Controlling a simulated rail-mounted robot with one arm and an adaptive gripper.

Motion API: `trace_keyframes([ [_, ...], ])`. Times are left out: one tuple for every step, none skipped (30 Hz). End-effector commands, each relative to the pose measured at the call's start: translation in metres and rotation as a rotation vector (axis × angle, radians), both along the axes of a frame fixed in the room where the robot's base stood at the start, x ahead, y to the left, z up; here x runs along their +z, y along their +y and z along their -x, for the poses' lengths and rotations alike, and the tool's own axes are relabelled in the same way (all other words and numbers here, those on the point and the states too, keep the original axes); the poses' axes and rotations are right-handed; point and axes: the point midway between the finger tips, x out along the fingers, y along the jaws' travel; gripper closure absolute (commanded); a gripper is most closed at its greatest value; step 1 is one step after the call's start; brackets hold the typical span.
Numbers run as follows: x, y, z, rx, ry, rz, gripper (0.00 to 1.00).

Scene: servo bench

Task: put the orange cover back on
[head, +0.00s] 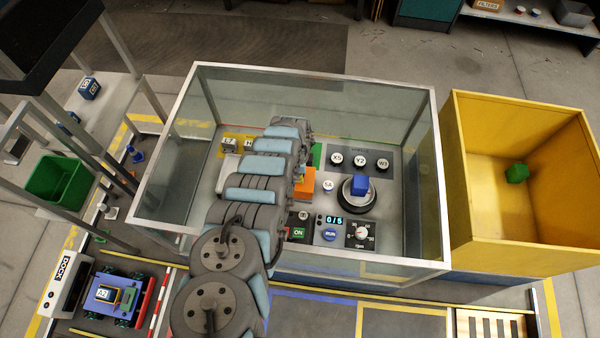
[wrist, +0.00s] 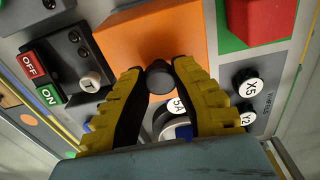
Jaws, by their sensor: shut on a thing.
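The orange cover (wrist: 150,42) is a block with a dark round knob (wrist: 159,77) on the face toward the wrist camera. My gripper (wrist: 160,75) has its two yellow ribbed fingers closed on this knob from both sides. In the head view the cover (head: 304,184) shows beside the end of my arm, inside the glass-walled bench box. My fingers are mostly hidden there behind my arm. I cannot tell whether the cover touches the bench panel.
Round buttons marked X5 (head: 337,159), Y2 and W3 stand right of the cover. A blue block (head: 359,185) sits on a round dial. A metal-framed glass wall (head: 290,78) surrounds the panel. A yellow bin (head: 480,170) with a green block (head: 517,173) stands at right.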

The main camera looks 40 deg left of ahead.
Motion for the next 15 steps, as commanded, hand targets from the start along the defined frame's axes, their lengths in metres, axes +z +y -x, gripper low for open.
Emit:
trace_keyframes([
  [0.0003, 0.0001, -0.0002, 0.0, 0.0, 0.0, 1.0],
  [0.0003, 0.0001, -0.0002, 0.0, 0.0, 0.0, 1.0],
  [0.0004, 0.0002, -0.0002, 0.0, -0.001, -0.001, 1.0],
  [0.0004, 0.0002, -0.0002, 0.0, -0.001, -0.001, 1.0],
  [0.0004, 0.0002, -0.0002, 0.0, -0.001, -0.001, 1.0],
  [0.0004, 0.0001, -0.0002, 0.0, 0.0, 0.0, 1.0],
  [0.0004, 0.0001, -0.0002, 0.0, 0.0, 0.0, 1.0],
  [0.0003, 0.0001, -0.0002, 0.0, 0.0, 0.0, 1.0],
  [0.0, 0.0001, -0.0001, 0.0, 0.0, 0.0, 1.0],
  [-0.0002, 0.0001, -0.0001, 0.0, 0.0, 0.0, 1.0],
  [-0.0005, 0.0001, -0.0002, 0.0, 0.0, 0.0, 1.0],
  [-0.0011, 0.0001, -0.0002, 0.0, 0.0, 0.0, 1.0],
  [-0.0016, 0.0001, -0.0002, 0.0, 0.0, 0.0, 1.0],
  [-0.0022, 0.0, -0.0001, 0.0, 0.0, 0.0, 1.0],
  [-0.003, 0.0, -0.0003, 0.0, 0.0, 0.0, 1.0],
])
